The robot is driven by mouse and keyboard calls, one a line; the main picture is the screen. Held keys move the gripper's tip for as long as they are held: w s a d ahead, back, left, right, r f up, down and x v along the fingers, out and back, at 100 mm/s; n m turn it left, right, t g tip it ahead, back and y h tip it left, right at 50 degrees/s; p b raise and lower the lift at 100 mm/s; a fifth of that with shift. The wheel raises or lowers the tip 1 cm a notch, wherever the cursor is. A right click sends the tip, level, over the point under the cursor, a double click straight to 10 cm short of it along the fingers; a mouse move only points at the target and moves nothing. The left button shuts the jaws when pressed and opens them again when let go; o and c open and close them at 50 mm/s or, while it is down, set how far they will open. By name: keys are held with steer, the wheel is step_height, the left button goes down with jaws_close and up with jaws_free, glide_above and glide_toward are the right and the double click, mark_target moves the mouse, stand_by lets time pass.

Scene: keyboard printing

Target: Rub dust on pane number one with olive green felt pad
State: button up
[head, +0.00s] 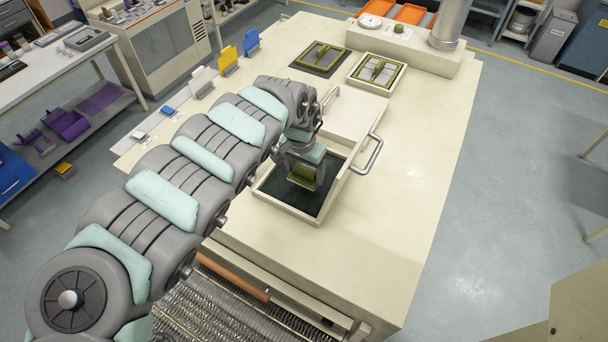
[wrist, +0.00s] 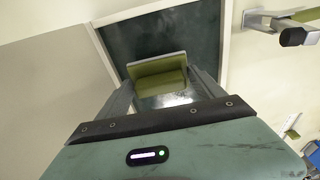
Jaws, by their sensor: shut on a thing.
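My gripper (head: 304,168) is shut on the olive green felt pad (head: 302,182). It holds the pad inside a cream-framed recess, low over a dark green pane (head: 280,189). In the wrist view the pad (wrist: 158,72) lies between the two fingers, above the dark pane (wrist: 187,42). A pale, shiny patch (wrist: 165,100) shows just below the pad there; I cannot tell whether it is dust or glare. I cannot tell whether the pad touches the pane. My gripper hides part of the pane, and no pane number is readable.
A cream sliding cover with metal handles (head: 369,153) adjoins the recess. Behind it are a dark tray (head: 304,69) and a cream tray (head: 357,80) with olive green frames. Yellow and blue upright cards (head: 229,61) line the left edge. The bench's right side is clear.

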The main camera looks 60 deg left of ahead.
steer(key=shift+r, duration=1.95)
